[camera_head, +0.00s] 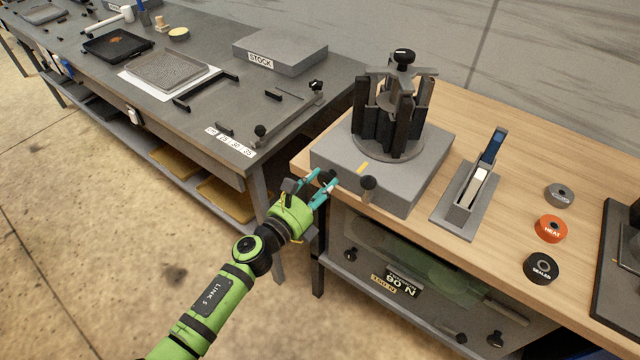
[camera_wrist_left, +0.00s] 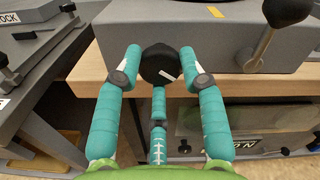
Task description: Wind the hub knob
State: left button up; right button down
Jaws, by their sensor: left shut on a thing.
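The hub knob (camera_wrist_left: 158,66) is a dark round knob with a white mark, at the front face of the grey base block (camera_head: 400,190). In the head view the knob (camera_head: 325,177) is partly hidden by teal fingers. My left gripper (camera_head: 319,188) has its fingers around the knob and is shut on it. In the left wrist view, two fingers flank the knob and a third lies below it (camera_wrist_left: 160,85). The white mark slants on the knob's face. A yellow mark (camera_head: 363,168) is on the block's top. My right gripper is out of view.
A black upright fixture (camera_head: 392,118) with a top knob stands on the block. A dark-tipped lever (camera_head: 368,186) stands close right of my left gripper. A blue-handled holder (camera_head: 470,195) and several round pucks lie right. A grey bench (camera_head: 330,75) stands left, across a narrow gap.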

pick_arm(q)
jog(key=n, duration=0.3)
jog(key=shift+s+f+n, duration=0.2)
jog(key=shift+f+n, duration=0.2)
jog(key=n+p, duration=0.1)
jog(key=n, duration=0.3)
jog(key=shift+d+n, duration=0.1)
jog(key=shift+n, duration=0.2)
jog(key=n+p, duration=0.1)
jog(key=n, duration=0.3)
jog(key=shift+r, duration=0.1)
jog(key=n, duration=0.4)
jog(key=shift+r+p, duration=0.1)
jog(key=shift+p, duration=0.3)
jog(key=n, duration=0.4)
jog(key=shift+p, duration=0.4)
jog(key=shift+w+r+n, duration=0.1)
jog(key=shift+n, duration=1)
jog(key=shift+w+r+n, duration=0.1)
jog(key=shift+n, duration=1)
jog(key=shift+r, duration=0.15)
